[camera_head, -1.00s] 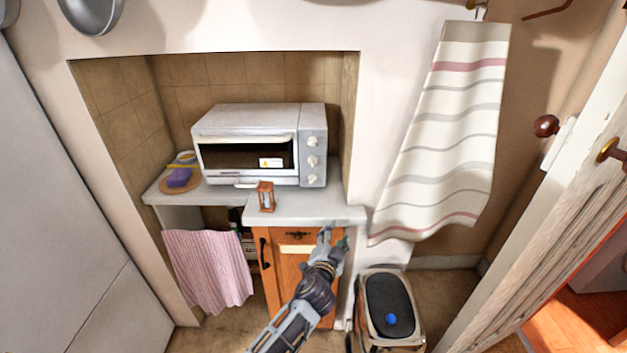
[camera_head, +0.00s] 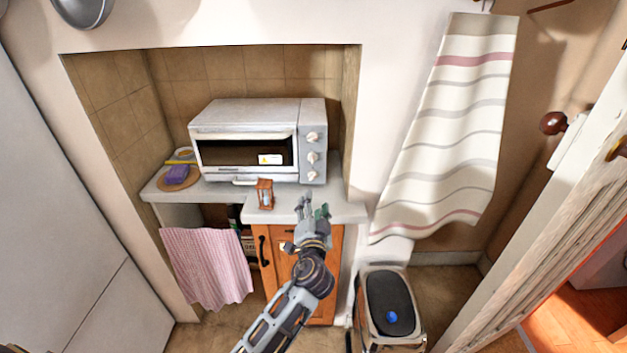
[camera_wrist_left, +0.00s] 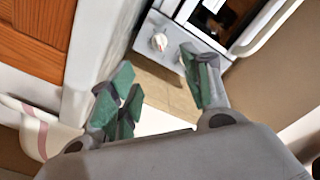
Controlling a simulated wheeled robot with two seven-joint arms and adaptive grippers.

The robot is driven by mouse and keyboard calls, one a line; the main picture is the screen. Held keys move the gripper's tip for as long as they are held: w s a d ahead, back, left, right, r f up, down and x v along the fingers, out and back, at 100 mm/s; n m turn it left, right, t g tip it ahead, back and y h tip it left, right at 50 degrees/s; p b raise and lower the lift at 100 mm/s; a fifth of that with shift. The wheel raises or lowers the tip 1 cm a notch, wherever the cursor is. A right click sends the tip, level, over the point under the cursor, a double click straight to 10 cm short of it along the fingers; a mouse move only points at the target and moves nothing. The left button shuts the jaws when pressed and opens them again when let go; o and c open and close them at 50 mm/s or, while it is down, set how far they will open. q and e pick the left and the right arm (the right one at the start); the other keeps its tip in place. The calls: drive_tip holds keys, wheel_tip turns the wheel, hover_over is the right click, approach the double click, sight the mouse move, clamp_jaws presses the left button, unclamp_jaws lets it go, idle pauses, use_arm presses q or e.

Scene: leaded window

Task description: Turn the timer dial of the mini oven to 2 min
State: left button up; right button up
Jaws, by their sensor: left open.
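The mini oven (camera_head: 245,113) stands in the tiled niche, light grey with a dark glass door. Its right-hand panel has three white dials in a column: an upper dial (camera_head: 313,137), a middle dial (camera_head: 313,157) and a lower dial (camera_head: 312,176). Their markings are too small to read, so I cannot tell which is the timer. My left gripper (camera_head: 312,208) is open and empty, in front of the counter edge, below the dials and apart from them. In the left wrist view its green-padded fingers (camera_wrist_left: 160,88) are spread, with one dial (camera_wrist_left: 159,42) beyond them.
A purple sponge (camera_head: 177,174) lies at the left. A pink cloth (camera_head: 207,268) hangs below, a striped towel (camera_head: 440,140) at right. A bin (camera_head: 390,305) stands on the floor.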

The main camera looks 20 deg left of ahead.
sight(314, 177)
use_arm(q)
drive_tip(key=x, duration=0.4)
drive_tip(key=shift+w+a+p, duration=0.1)
drive_tip(key=shift+w+p, duration=0.2)
drive_tip(key=shift+w, duration=0.15)
drive_tip(key=shift+w+a, duration=0.2)
drive_tip(key=shift+w, duration=0.5)
drive_tip(key=x, duration=0.4)
drive_tip(key=shift+p, duration=0.3)
drive_tip(key=shift+w+a, duration=0.25)
drive_tip(key=shift+w, duration=0.45)
drive_tip(key=shift+x, duration=1)
use_arm(e)
drive_tip(key=shift+s+d+r, duration=0.1)
drive_tip(key=shift+s+r, duration=0.45)
drive_tip(key=shift+s, duration=0.1)
